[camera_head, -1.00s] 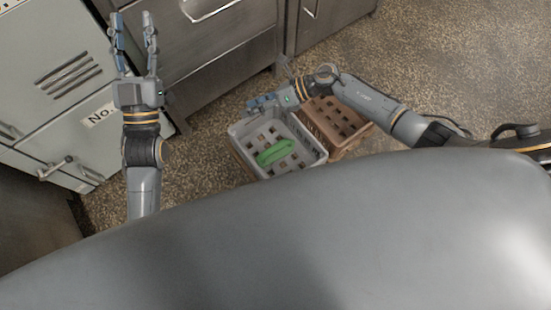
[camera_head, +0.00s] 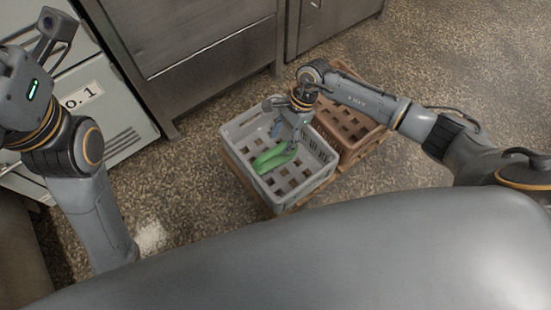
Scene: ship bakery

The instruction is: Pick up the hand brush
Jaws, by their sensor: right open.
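The green hand brush (camera_head: 272,159) lies in the grey crate (camera_head: 243,120) on the floor, its right end close to my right gripper. Its bristles cannot be made out. My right gripper (camera_head: 281,118) is open over the crate, pointing down, just above and right of the brush; I cannot tell whether a finger touches it. My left gripper (camera_head: 30,45) is raised at the top left, partly cut off by the picture edge, away from the crate; its jaw opening is unclear.
A brown crate (camera_head: 345,128) stands right beside the grey one. Metal cabinets (camera_head: 205,40) stand behind, and a pale locker (camera_head: 105,110) is at the left. The speckled floor (camera_head: 450,70) is clear at the right.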

